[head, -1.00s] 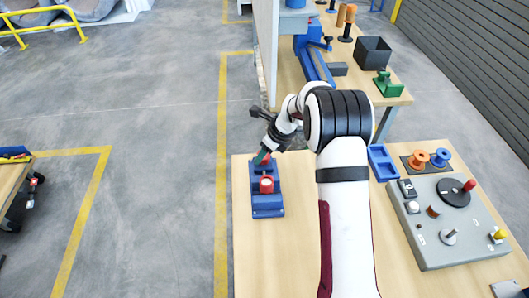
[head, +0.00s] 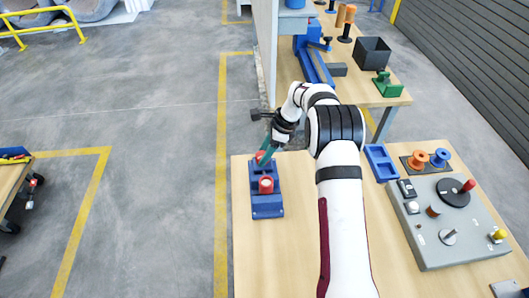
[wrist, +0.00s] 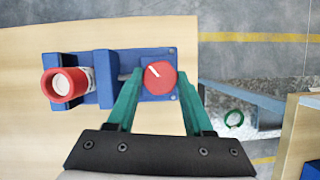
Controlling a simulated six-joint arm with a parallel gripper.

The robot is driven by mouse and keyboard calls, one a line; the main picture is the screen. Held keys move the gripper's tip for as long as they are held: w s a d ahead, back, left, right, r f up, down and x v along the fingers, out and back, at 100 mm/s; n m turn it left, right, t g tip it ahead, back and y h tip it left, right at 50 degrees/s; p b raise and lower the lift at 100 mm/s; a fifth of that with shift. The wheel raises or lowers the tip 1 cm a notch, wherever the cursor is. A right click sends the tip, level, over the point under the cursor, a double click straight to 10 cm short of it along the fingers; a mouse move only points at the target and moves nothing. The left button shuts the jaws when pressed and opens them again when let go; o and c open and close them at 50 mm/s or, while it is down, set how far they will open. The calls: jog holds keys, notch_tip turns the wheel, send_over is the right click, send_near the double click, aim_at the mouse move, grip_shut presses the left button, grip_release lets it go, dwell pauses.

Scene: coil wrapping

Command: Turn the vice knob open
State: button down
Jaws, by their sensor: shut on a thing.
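The blue vice (head: 267,208) lies near the table's left edge in the head view, and its body also shows in the wrist view (wrist: 105,68). Its round red knob (wrist: 160,78) has a white pointer line slanting to the upper left. My gripper (wrist: 160,82) is shut on the knob, with one teal finger on each side of it. In the head view my gripper (head: 264,154) is at the far end of the vice and partly hides the knob. A red-rimmed cylinder (wrist: 64,84) with a pale core sits at the other end of the vice.
A blue tray (head: 381,164), a rack of spools (head: 417,161) and a grey panel with knobs (head: 455,245) are on the right of the table (head: 295,265). Another bench (head: 345,88) stands behind. The front left of the table is clear.

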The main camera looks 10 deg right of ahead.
jog(key=n+g, duration=0.1)
jog(key=n, duration=0.3)
jog(key=shift+w+g, duration=0.2)
jog(key=shift+g, duration=0.2)
jog(key=shift+a+n+g+h, duration=0.1)
jog(key=shift+n+g+h, duration=0.45)
jog(key=shift+n, duration=1.55)
jog(key=shift+c, duration=1.5)
grip_release()
jog(key=shift+r, duration=0.1)
notch_tip(320, 180, up, 4)
jog(key=shift+r, duration=0.1)
jog(key=s+d+r, duration=0.5)
jog(key=d+r, duration=0.1)
jog(key=d, duration=0.4)
jog(key=shift+d+r, duration=0.3)
